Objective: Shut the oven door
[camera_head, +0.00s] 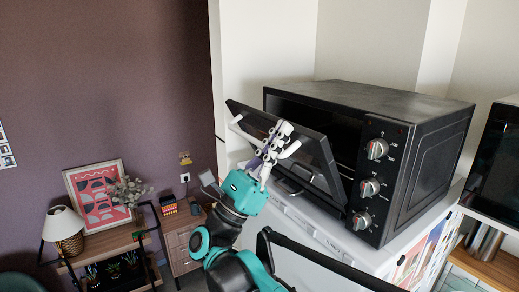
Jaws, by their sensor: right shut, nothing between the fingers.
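The black toaster oven (385,98) stands on a white cabinet at the right of the view. Its door (318,152) is partly open, hinged at the bottom and tilted out toward me, with a dark gap between its top edge and the oven body. My right gripper (281,138) is at the outer face of the door near its middle, fingers shut and empty. I cannot tell whether it touches the door. The door handle (237,119) shows in part at the left; my gripper hides some of it. My left gripper is not in view.
Several control knobs (377,149) line the oven's right front. The white cabinet top (385,257) lies below it. A second black appliance (503,165) stands at the far right. A shelf with a lamp (66,226) and a picture (98,194) is at the left.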

